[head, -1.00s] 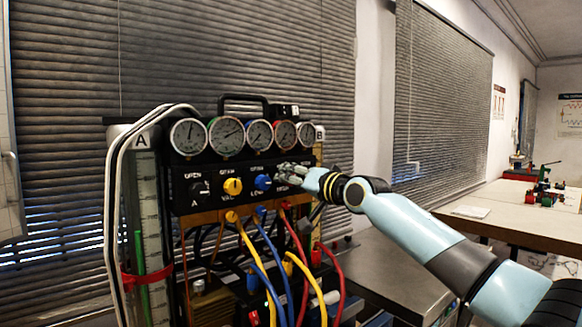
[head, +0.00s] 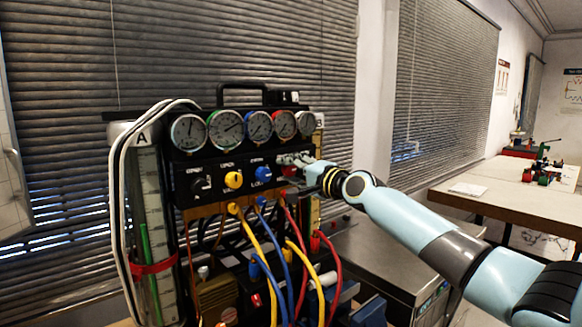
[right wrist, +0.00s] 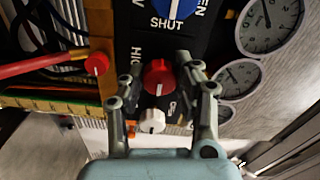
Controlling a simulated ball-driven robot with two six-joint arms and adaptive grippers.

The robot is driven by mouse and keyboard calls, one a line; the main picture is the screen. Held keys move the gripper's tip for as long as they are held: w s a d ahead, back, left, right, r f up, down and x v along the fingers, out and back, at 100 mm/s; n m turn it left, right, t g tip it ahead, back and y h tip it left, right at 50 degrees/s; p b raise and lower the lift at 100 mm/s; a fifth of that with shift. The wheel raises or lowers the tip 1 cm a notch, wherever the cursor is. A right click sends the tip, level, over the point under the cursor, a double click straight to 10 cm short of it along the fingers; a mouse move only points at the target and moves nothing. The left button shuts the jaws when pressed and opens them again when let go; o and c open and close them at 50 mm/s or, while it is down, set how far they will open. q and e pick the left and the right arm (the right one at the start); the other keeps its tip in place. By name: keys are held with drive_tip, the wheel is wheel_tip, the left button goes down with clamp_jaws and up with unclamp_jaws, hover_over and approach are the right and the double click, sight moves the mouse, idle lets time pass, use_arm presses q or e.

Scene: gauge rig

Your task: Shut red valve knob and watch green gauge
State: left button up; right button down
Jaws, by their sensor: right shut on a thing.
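The red valve knob (right wrist: 158,77) sits between the two fingers of my right gripper (right wrist: 158,68) in the right wrist view, and the gripper is shut on it. In the head view my right gripper (head: 292,161) is at the right end of the black valve panel (head: 215,199), and a bit of the red knob (head: 289,171) shows below the fingers. The green-rimmed gauge (head: 226,128) is second from left in the top row; its needle points up and right. My left gripper is not in view.
A yellow knob (head: 233,180) and a blue knob (head: 263,174) sit left of the red one. A white knob (right wrist: 152,121) is close to my fingers in the right wrist view. Coloured hoses (head: 270,250) hang below the panel. A workbench (head: 500,200) stands at right.

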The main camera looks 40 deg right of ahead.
idle(0.4)
drive_tip(key=c, duration=0.9)
unclamp_jaws()
drive_tip(key=shift+d, duration=0.1)
drive_tip(key=shift+c, duration=0.2)
drive_tip(key=shift+s, duration=0.35)
drive_tip(key=s, duration=0.6)
drive_tip(key=shift+s+d, duration=0.25)
drive_tip(key=shift+s, duration=0.15)
